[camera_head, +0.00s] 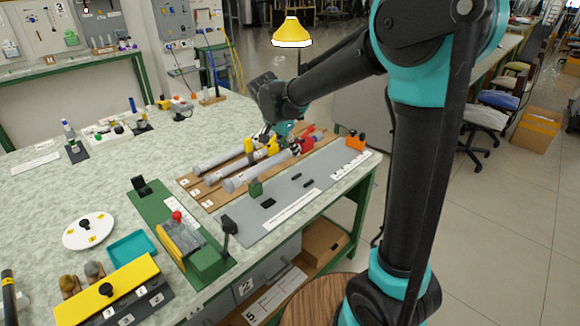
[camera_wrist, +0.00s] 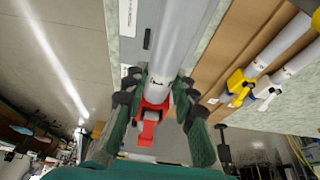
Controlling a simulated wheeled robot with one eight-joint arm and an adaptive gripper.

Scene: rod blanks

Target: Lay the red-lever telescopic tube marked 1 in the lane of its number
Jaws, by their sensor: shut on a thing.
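My gripper (camera_head: 284,134) is shut on the grey tube with the red lever (camera_wrist: 153,114), gripping it near the lever; its green fingers flank it in the wrist view (camera_wrist: 150,105). The grey tube body (camera_head: 258,172) slants along the near right side of the wooden lane board (camera_head: 207,204). A dark mark on the tube is too small to read. I cannot tell whether the tube touches the board. Two other tubes lie in the board's farther lanes: one with a yellow lever (camera_wrist: 237,84), the other with a white lever (camera_wrist: 268,92). The lane number labels are small and unclear.
A grey panel (camera_head: 325,168) with dark blocks lies right beside the board. A green fixture with a red knob (camera_head: 176,216) stands at the near left. A white disc (camera_head: 89,231), a teal tray (camera_head: 131,246) and a yellow-topped box (camera_head: 107,289) lie farther left.

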